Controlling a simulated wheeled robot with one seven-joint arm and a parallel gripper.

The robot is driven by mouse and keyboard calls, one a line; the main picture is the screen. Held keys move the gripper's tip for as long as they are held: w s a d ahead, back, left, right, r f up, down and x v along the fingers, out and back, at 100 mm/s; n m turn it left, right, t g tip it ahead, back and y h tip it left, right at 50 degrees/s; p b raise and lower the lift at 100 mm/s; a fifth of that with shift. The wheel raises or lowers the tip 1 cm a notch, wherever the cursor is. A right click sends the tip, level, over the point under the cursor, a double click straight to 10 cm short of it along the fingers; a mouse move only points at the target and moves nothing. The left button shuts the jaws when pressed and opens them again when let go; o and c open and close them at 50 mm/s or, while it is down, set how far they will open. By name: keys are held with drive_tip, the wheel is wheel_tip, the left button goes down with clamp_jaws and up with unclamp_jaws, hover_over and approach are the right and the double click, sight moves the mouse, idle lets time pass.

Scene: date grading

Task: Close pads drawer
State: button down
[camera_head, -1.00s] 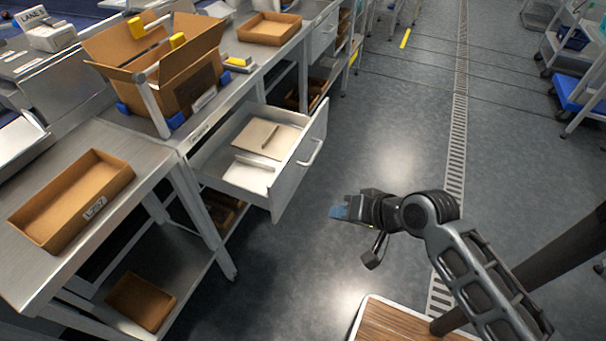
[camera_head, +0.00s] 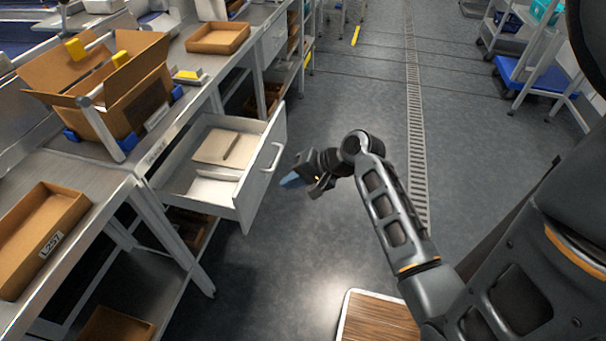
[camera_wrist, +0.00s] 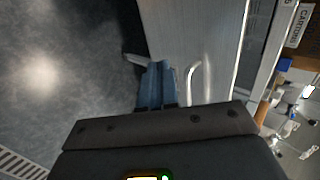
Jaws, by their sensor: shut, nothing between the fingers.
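The pads drawer (camera_head: 247,207) stands pulled out from under the metal bench in the head view. Its front panel faces right and carries a bar handle (camera_head: 273,157). Pads (camera_head: 222,148) lie inside it. My gripper (camera_head: 290,181) is shut and empty, its blue fingertips a little to the right of the drawer front and apart from it in the head view. In the wrist view the drawer front (camera_wrist: 180,40) fills the middle, with the handle (camera_wrist: 192,82) just right of my blue fingers (camera_wrist: 157,85). I cannot tell the exact gap there.
An open cardboard carton (camera_head: 117,105) stands on the bench above the drawer. A shallow brown tray (camera_head: 218,37) lies farther back and another tray (camera_head: 40,243) at front left. The grey floor (camera_head: 340,90) right of the drawer is clear.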

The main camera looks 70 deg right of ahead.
sight(258, 186)
drive_tip(key=w, duration=0.1)
drive_tip(key=w+f, duration=0.1)
drive_tip(key=w, duration=0.1)
drive_tip(key=w+f, duration=0.1)
drive_tip(key=w, duration=0.1)
drive_tip(key=shift+a, duration=0.1)
drive_tip(key=shift+w+p, duration=0.3)
drive_tip(key=shift+w, duration=0.25)
drive_tip(key=w, duration=0.7)
drive_tip(key=w+b, duration=0.1)
drive_tip(key=w, duration=0.7)
drive_tip(key=w+a, duration=0.1)
drive_tip(key=w, duration=0.6)
drive_tip(key=shift+w, duration=0.15)
drive_tip(key=shift+w+b, duration=0.35)
drive_tip(key=shift+w, duration=0.3)
drive_tip(key=shift+w+r, duration=0.15)
drive_tip(key=shift+w, duration=0.1)
drive_tip(key=shift+w+r, duration=0.1)
